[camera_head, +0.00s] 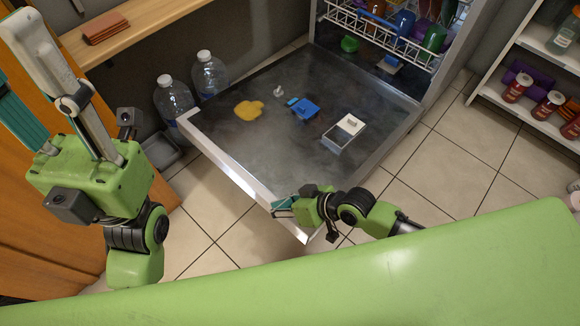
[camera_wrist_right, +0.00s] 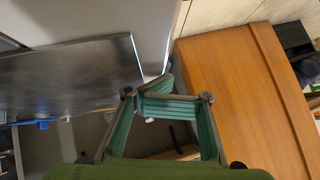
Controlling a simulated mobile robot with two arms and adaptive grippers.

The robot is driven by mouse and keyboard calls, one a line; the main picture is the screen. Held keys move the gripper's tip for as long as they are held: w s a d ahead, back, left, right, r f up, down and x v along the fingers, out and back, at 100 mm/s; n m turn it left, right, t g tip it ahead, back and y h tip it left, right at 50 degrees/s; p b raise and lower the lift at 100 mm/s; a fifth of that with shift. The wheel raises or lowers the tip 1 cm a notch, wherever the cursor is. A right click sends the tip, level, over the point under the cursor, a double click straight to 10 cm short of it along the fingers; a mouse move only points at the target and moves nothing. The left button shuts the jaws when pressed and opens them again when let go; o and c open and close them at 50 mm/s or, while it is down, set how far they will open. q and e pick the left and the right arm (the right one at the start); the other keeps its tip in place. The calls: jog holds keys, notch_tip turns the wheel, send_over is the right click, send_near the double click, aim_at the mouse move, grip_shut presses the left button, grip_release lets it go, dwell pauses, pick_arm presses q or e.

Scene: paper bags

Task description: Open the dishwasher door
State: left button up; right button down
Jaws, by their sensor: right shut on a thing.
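The dishwasher door (camera_head: 285,140) is folded down, lying about flat in front of the dishwasher, its dark inner face up. Its pale front rim (camera_head: 228,165) faces me. My right gripper (camera_head: 284,207) is at the near right corner of this rim, shut on the door's edge; the exact contact is small and partly hidden. The right wrist view shows its teal fingers (camera_wrist_right: 160,108) with a dark metallic panel beyond. My left gripper (camera_head: 50,105) is raised at the left, away from the door, its fingers spread and empty, partly cut off by the frame.
A yellow patch (camera_head: 248,110), a blue piece (camera_head: 304,108) and a white-framed dispenser (camera_head: 345,131) are on the door's inner face. The rack (camera_head: 385,35) holds colored dishes. Two water bottles (camera_head: 208,74) stand left of the door. A shelf (camera_head: 530,115) with jars is right. Tiled floor is clear.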

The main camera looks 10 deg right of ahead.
jog(key=shift+s+f, duration=0.15)
jog(key=shift+f, duration=0.3)
jog(key=shift+r, duration=0.1)
